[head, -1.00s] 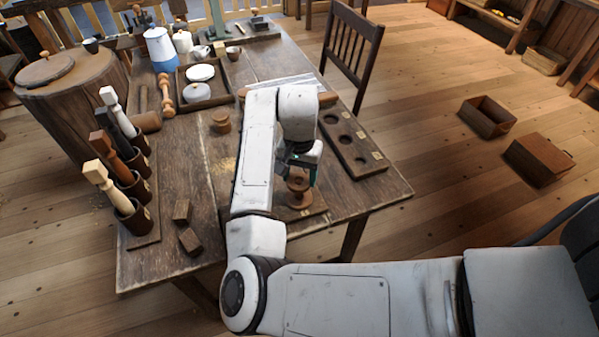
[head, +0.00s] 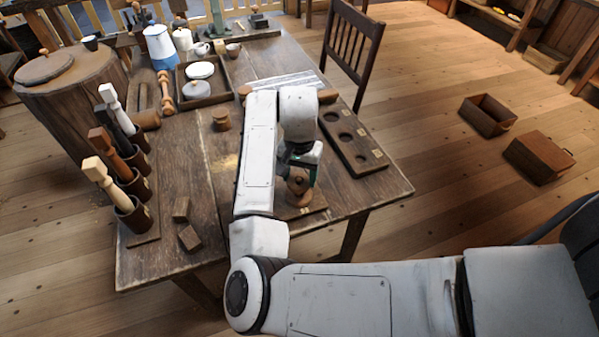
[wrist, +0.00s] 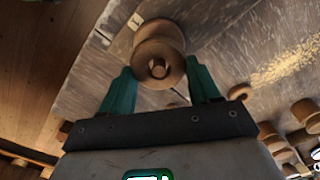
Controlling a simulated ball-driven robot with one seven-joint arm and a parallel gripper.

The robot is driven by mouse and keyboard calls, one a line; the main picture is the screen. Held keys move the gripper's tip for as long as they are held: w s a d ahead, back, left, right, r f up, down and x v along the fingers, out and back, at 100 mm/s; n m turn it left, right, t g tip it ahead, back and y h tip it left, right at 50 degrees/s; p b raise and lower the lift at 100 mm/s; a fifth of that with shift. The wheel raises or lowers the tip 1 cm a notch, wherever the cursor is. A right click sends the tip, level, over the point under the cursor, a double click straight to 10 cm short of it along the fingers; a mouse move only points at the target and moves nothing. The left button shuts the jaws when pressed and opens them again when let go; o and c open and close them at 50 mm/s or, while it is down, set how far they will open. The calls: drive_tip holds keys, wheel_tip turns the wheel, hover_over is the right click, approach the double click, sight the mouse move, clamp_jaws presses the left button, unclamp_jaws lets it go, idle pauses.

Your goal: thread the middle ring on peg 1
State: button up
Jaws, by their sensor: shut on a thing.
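My gripper (head: 301,172) is over the near right part of the table, with its teal fingers pointing down. In the wrist view my gripper (wrist: 162,78) is shut on a round wooden ring (wrist: 176,72), one finger on each side. A round darker shape shows in the ring's central hole; I cannot tell whether it is a peg tip. Another wooden disc (wrist: 158,28) shows just beyond the ring. In the head view the wooden ring (head: 299,184) sits low between the fingers, above a flat base board (head: 311,209). My arm and fingers hide much of the peg and stack.
A dark board with round recesses (head: 352,142) lies to the right. A small wooden spool (head: 221,119) stands left of my arm. Two wooden blocks (head: 189,238) lie at the near left, beside a rack of handled tools (head: 134,209). A tray (head: 203,92) is further back.

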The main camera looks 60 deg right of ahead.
drive_tip(key=shift+f, duration=0.1)
idle(0.3)
drive_tip(key=o, duration=1.3)
drive_tip(key=shift+c, duration=0.2)
wheel_tip(320, 180, up, 10)
drive_tip(key=p, duration=0.9)
drive_tip(key=shift+p, duration=0.3)
